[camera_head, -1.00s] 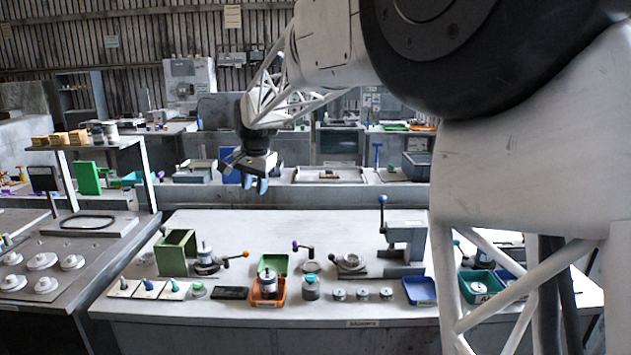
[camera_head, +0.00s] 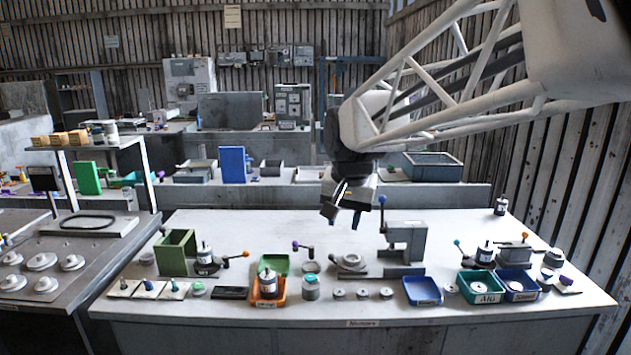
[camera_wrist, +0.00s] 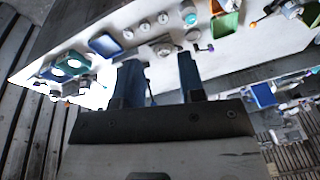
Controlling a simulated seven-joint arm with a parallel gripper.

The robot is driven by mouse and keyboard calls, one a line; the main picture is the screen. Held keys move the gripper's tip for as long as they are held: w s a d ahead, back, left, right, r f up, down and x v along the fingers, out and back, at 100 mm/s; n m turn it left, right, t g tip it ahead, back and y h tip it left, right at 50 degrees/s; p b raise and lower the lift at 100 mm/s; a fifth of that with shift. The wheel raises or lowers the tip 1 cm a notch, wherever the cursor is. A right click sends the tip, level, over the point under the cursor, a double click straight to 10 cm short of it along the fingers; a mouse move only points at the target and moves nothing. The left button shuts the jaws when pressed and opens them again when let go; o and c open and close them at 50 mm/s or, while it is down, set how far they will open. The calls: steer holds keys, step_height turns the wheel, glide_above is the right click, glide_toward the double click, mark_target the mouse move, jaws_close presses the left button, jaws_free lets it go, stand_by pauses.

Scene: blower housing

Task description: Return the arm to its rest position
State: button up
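My gripper (camera_head: 345,214) hangs in the air above the back part of the long workbench (camera_head: 330,226), near the grey press-like fixture (camera_head: 406,240). In the wrist view its two blue-grey fingers (camera_wrist: 158,80) stand apart with nothing between them. The gripper touches nothing that I can see. My arm comes in from the upper right in the head view.
On the bench stand a green box (camera_head: 175,254), an orange tray (camera_head: 267,290) with a motor in it, a blue tray (camera_head: 422,291) and a teal tray (camera_head: 480,288). A white-labelled cylinder (camera_head: 501,206) stands at the back right. A slatted wall (camera_head: 575,170) borders the right side.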

steer(key=s+d+f, duration=0.3)
steer(key=s+d, duration=0.1)
steer(key=s, duration=0.5)
steer(key=s+d+f+n, duration=0.1)
steer(key=s+d+f, duration=0.3)
steer(key=s, duration=0.4)
steer(key=s+d+f+n, duration=0.1)
steer(key=s+d+f, duration=0.3)
steer(key=s, duration=0.5)
steer(key=shift+s+d+h, duration=0.35)
steer(key=shift+d+h, duration=0.05)
stand_by(0.8)
